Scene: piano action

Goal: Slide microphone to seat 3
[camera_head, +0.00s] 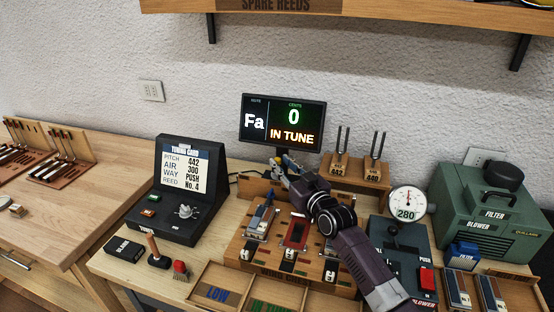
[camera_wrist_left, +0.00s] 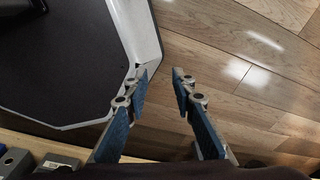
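The wooden reed block (camera_head: 236,250) stands mid-bench with a row of seats and small numbered labels along its front. I cannot read for certain which label is 3. A metal reed plate (camera_head: 258,222) lies at the left seat, and a dark red slot (camera_head: 297,233) shows at the middle one. My right gripper (camera_head: 281,164) is at the back of the block, below the tuner screen; its own wrist and arm cover the fingertips and the block's right part. I cannot make out the microphone there. My left gripper (camera_wrist_left: 160,78) is open and empty above the floor.
The tuner screen (camera_head: 283,122) reads Fa, 0, IN TUNE. A tuning fork stand (camera_head: 355,178), a dial reading 280 (camera_head: 407,203) and the green blower (camera_head: 490,215) stand to the right. The tuning card console (camera_head: 180,190) is left. Wooden trays (camera_head: 226,285) lie in front.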

